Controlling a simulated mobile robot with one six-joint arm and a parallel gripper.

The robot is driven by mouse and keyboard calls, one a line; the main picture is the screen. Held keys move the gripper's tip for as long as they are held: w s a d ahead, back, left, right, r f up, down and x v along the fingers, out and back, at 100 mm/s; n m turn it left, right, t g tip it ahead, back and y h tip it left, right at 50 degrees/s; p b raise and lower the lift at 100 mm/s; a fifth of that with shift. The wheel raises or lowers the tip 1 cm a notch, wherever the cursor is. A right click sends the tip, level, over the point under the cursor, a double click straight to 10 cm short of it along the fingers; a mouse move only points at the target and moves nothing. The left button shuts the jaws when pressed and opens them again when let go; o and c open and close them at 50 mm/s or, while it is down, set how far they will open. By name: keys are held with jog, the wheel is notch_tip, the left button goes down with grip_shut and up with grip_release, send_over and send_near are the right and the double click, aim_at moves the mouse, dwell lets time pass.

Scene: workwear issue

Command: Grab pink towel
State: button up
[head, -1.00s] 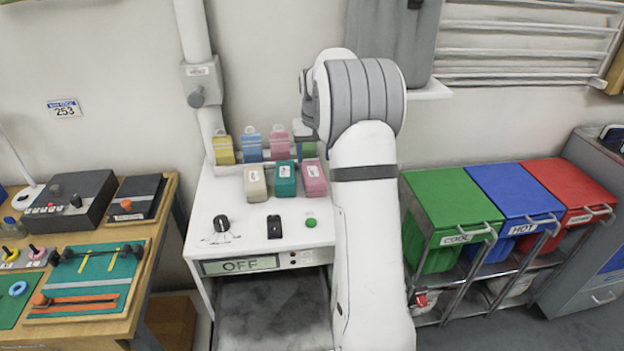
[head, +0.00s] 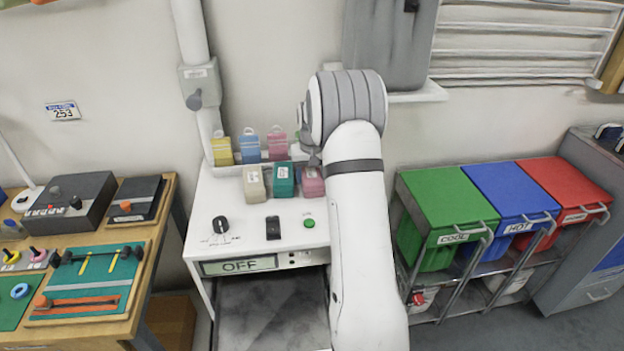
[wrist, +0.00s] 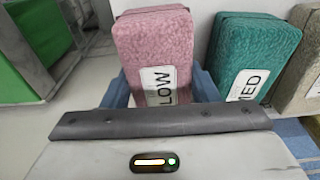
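The pink towel (head: 312,182) is a block-shaped bundle at the right end of a short row on the white bench top. In the wrist view the pink towel (wrist: 155,45) stands upright, with a white label reading LOW. My gripper (head: 313,158) is right over it in the head view, and my arm hides some of that area. In the wrist view blue finger-like parts of my gripper (wrist: 162,88) stand apart on either side of the towel's lower part. The fingertips are hidden, and I cannot tell whether they touch it.
A teal towel (head: 284,180) labelled MED and a beige towel (head: 254,182) stand close by. Yellow (head: 222,151), blue (head: 250,148) and pink (head: 277,144) tagged items stand behind. A switch panel with an OFF display (head: 240,265) is in front. A green bin (head: 445,205) stands right.

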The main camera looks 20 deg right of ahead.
jog(key=c, duration=0.6)
jog(key=shift+r, duration=0.1)
jog(key=shift+c, duration=0.2)
